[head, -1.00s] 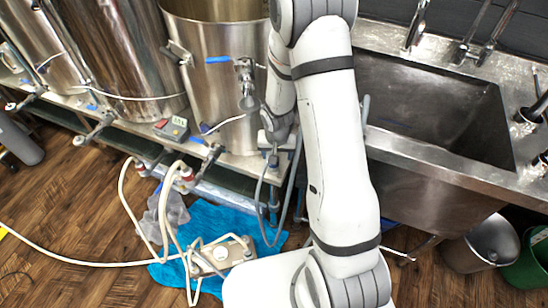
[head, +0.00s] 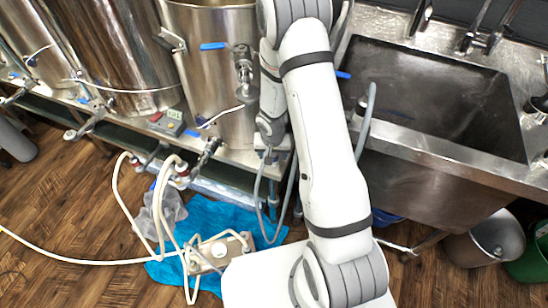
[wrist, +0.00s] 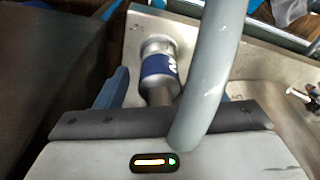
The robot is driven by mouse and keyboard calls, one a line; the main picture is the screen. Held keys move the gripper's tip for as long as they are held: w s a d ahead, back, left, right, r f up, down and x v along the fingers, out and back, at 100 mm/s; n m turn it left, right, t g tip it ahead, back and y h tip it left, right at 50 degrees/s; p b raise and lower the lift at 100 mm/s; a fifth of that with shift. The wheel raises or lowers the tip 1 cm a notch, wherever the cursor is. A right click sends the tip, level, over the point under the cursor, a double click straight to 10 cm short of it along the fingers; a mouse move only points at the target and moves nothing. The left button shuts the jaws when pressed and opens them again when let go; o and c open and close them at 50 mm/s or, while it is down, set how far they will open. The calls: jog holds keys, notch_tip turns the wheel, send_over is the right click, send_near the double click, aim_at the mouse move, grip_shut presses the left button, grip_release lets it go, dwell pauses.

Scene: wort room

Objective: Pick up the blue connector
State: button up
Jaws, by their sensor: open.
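The blue connector (wrist: 158,66) is a silver metal fitting with a dark blue band. In the wrist view it stands just above the gripper body, over a pale surface. My gripper (wrist: 168,86) is open, its blue left finger beside the connector and apart from it in the picture. The right finger is mostly hidden behind a thick grey hose (wrist: 213,65). I cannot tell whether the connector lies fully between the fingers. In the head view my arm reaches to the bench edge, and I cannot make out the connector there.
Steel kettles (head: 211,70) stand on the bench at left and centre. A steel sink (head: 435,95) is at right. White hoses (head: 120,200) and a pump (head: 218,250) on a blue cloth (head: 205,215) lie below. Buckets (head: 480,240) stand at lower right.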

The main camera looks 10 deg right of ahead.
jog(key=c, duration=1.1)
jog(key=shift+r, duration=0.1)
jog(key=shift+c, duration=0.2)
